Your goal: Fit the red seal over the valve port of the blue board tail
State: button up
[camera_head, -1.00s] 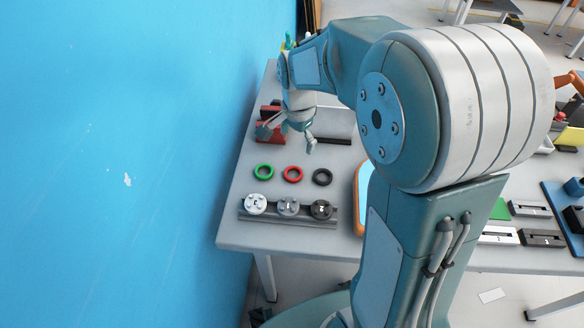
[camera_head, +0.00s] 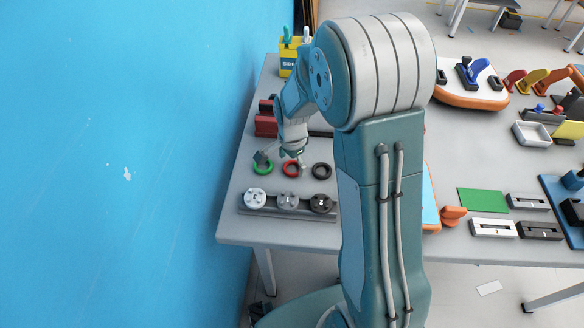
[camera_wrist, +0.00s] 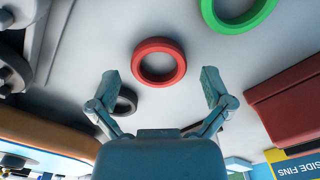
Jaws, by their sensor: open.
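The red seal (camera_head: 291,170) is a ring lying flat on the table, between a green ring (camera_head: 263,168) and a black ring (camera_head: 321,171). In the wrist view the red seal (camera_wrist: 177,68) lies just ahead of and between the spread fingertips. My gripper (camera_head: 281,160) is open and empty above the ring row; it also shows in the wrist view (camera_wrist: 160,84). A blue board with an orange rim (camera_head: 430,196), perhaps the blue board tail, is mostly hidden behind my arm. I cannot see its valve port.
A grey rack (camera_head: 240,211) with several round caps stands in front of the rings. Red blocks (camera_head: 265,125) and a yellow holder (camera_head: 287,66) stand behind. A blue wall (camera_head: 120,160) borders the table on the left. A green mat (camera_head: 482,200) lies at right.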

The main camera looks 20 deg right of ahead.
jog(key=shift+f, duration=0.4)
jog(key=c, duration=0.8)
jog(key=shift+o, duration=0.2)
jog(key=shift+r, duration=0.1)
